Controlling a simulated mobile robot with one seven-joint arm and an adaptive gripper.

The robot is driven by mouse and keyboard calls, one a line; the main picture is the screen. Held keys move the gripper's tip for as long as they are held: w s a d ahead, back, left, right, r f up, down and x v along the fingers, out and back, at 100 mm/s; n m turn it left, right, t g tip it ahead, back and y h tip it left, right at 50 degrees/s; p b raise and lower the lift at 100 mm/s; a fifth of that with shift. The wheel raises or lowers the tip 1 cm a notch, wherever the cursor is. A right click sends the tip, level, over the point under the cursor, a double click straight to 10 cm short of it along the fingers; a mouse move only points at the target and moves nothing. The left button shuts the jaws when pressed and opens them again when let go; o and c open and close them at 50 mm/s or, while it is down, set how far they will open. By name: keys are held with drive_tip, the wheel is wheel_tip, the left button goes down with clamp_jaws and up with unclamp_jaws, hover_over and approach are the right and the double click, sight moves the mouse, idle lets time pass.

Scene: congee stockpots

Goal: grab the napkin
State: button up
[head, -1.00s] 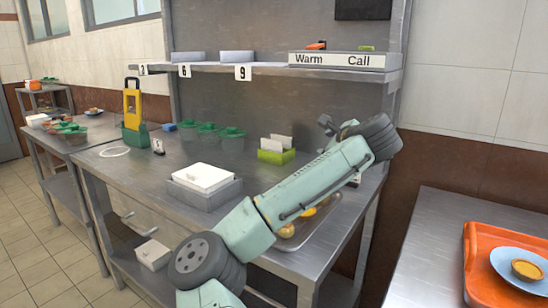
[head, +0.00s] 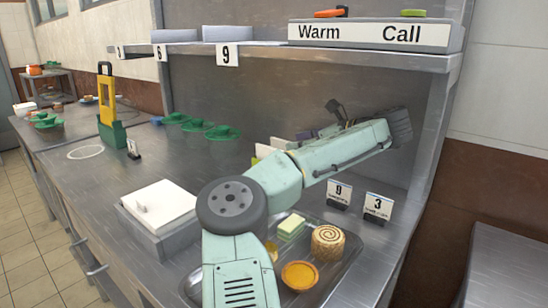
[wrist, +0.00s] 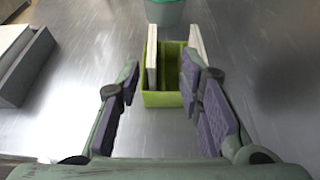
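Thin white upright sheets, which look like the napkins (wrist: 152,62), stand in a lime-green holder (wrist: 163,99) ahead in the wrist view. One sheet is at the holder's left side and another at its right, with a gap between. My gripper (wrist: 160,75) is open, its purple-padded fingers to the left and right of the holder in that view, with nothing between the pads. I cannot tell how far above the holder the fingertips are. In the head view my arm hides most of the holder; a bit of white sheet (head: 265,151) shows beside it.
A grey box with a white stack (head: 160,204) stands left of my arm. A tray with food (head: 327,242) and number signs (head: 339,193) is at the front right. Green lids (head: 222,131) are behind. A shelf (head: 380,62) overhangs the counter.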

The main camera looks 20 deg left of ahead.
sight(271, 148)
drive_tip(key=x, duration=0.3)
drive_tip(key=p+x, duration=0.1)
drive_tip(key=x, duration=0.2)
drive_tip(key=s+x, duration=0.1)
drive_tip(key=x, duration=0.2)
drive_tip(key=shift+a+r, duration=0.15)
drive_tip(key=shift+a, duration=0.2)
drive_tip(key=shift+w+a+f, duration=0.2)
drive_tip(key=shift+a+f, duration=0.05)
drive_tip(key=shift+a, duration=0.2)
drive_tip(key=shift+c, duration=0.4)
clamp_jaws()
